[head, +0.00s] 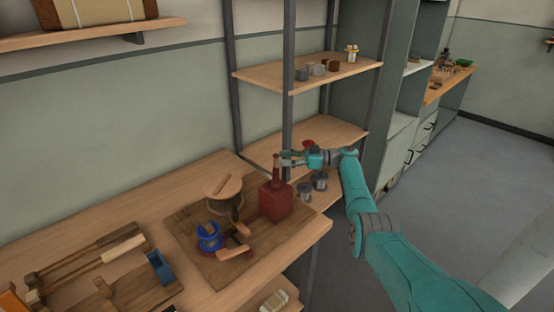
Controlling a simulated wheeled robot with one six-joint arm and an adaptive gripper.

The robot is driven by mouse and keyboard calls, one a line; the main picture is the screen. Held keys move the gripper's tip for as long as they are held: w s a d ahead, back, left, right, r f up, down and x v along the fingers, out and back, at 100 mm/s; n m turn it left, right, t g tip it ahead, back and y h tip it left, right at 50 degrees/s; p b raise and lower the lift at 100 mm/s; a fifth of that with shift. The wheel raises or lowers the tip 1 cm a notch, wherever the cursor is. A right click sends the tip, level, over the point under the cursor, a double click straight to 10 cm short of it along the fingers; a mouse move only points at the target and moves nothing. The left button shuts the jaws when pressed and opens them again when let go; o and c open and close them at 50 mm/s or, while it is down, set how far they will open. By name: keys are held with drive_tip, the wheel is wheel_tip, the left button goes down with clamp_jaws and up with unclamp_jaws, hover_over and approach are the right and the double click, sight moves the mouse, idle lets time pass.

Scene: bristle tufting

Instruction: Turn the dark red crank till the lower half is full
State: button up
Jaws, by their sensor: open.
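A dark red box (275,203) stands on a wooden board at the right end of the bench. A dark red upright piece (276,172) rises from its top; I take it for the crank handle. My gripper (286,160) is open at the upper end of this upright piece, coming from the right. I cannot tell if the fingers are around it or touch it. A round pale wooden piece (223,186) sits on a drum-like holder left of the box. How full its lower half is cannot be seen from here.
A blue spool-like part (208,236) and small wooden pieces (236,250) lie on the board (186,228). Long-handled tools (95,255) and a blue plane (159,266) lie at the left.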

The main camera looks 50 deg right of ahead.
drive_tip(key=v, duration=0.8)
idle(1.0)
